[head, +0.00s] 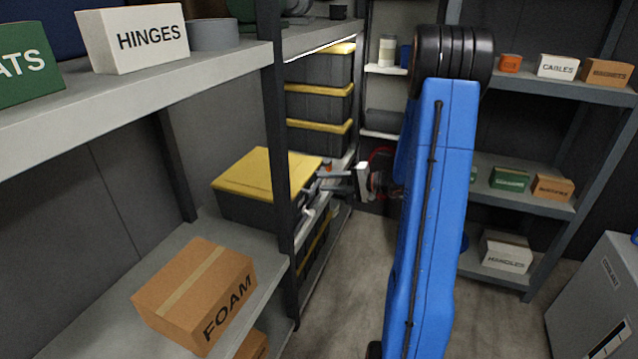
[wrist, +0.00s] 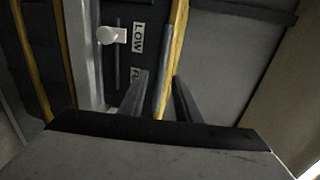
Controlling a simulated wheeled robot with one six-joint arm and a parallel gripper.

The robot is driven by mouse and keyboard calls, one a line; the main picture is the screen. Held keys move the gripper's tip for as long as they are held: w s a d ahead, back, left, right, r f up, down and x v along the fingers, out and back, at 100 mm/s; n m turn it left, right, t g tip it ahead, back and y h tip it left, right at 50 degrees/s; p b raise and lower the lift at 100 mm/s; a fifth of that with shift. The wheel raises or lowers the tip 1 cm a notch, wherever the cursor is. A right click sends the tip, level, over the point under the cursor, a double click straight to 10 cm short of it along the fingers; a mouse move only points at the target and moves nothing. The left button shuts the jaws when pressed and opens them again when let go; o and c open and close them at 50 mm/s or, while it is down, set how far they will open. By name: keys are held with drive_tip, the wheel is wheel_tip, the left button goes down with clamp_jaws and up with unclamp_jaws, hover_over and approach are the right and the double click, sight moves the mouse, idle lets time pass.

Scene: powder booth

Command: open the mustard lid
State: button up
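The mustard lid (head: 265,172) lies flat and closed on a dark box (head: 245,209) on the middle shelf in the head view. My gripper (head: 322,182) is at the box's front right edge, level with the lid. In the wrist view the lid's edge (wrist: 179,30) runs as a thin yellow strip between the two fingers of my gripper (wrist: 161,78). The fingers are apart, one on each side of the strip. A gap shows on the left side; contact on the right side is unclear. A white knob (wrist: 110,35) and a "LOW" label (wrist: 138,38) are on the box's dark front.
A dark shelf post (head: 274,130) stands in front of the box. Several yellow-lidded bins (head: 320,104) are stacked just behind. A FOAM carton (head: 197,294) sits on the near shelf, and a HINGES box (head: 133,38) on the upper shelf. The floor (head: 355,255) beside the rack is clear.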

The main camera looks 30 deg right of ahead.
sight(319, 180)
drive_tip(key=shift+x, duration=1.8)
clamp_jaws()
